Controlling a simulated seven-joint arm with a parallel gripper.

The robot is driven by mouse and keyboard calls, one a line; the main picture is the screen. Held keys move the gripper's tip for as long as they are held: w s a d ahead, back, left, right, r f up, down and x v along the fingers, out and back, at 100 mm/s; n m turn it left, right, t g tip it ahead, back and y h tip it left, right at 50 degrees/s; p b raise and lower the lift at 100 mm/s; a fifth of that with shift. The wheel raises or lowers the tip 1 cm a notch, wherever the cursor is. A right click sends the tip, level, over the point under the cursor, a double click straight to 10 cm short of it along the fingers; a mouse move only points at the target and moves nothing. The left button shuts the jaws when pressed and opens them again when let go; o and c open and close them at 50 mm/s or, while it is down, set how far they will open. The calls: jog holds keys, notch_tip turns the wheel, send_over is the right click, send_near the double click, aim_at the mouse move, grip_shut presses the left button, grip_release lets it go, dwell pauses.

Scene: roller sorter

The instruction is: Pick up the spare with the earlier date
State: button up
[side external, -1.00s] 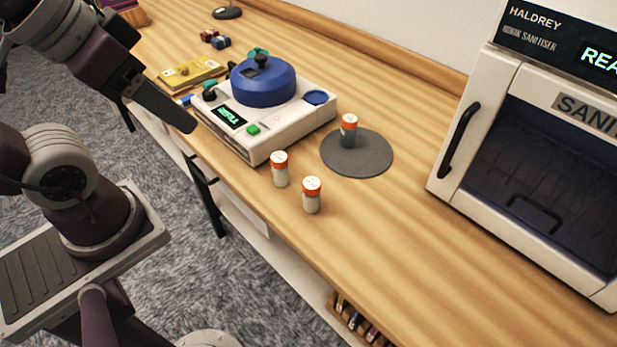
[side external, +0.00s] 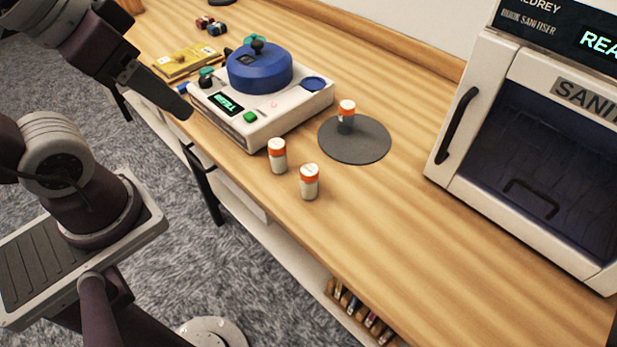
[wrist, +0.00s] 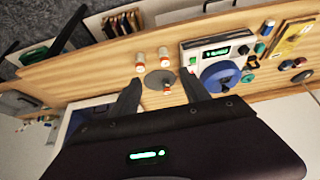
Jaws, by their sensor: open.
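One canister (side external: 278,157) is nearer the white device, and the other (side external: 309,184) is further right and forward. They also show in the wrist view, one (wrist: 164,56) nearer the device and one (wrist: 140,63) further from it. No date can be read on any canister. My gripper (side external: 165,92) is open and empty, left of the canisters and apart from them.
The white device (side external: 270,125) with a blue round top and green display stands left of the canisters. A white sanitiser cabinet (side external: 500,110) with a black handle stands at right. A yellow booklet (side external: 188,61) lies behind the device.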

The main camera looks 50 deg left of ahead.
jog(key=shift+o, duration=0.5)
jog(key=m+g+y, duration=0.4)
jog(key=m+y, duration=0.5)
jog(key=m, duration=0.8)
send_over(316, 179)
jog(key=s+a, duration=0.2)
jog(key=a, duration=0.1)
notch_tip(316, 179, down, 14)
jog(key=r, duration=0.1)
jog(key=d+f+m+t+y, duration=0.1)
jog(key=f, duration=0.2)
jog(key=d+f+m+t+y, duration=0.1)
jog(key=d+f+m, duration=0.1)
jog(key=f, duration=0.1)
jog(key=w+d+f+m+t+y, duration=0.1)
jog(key=d+f+m, duration=0.1)
jog(key=f, duration=0.1)
jog(key=shift+w+f, duration=0.1)
jog(key=shift+f, duration=0.05)
jog(key=shift+m+t+y, duration=0.3)
jog(key=shift+t, duration=0.1)
jog(key=x, duration=0.7)
jog(key=shift+s+f, duration=0.1)
jog(key=shift+s, duration=0.3)
grip_shut()
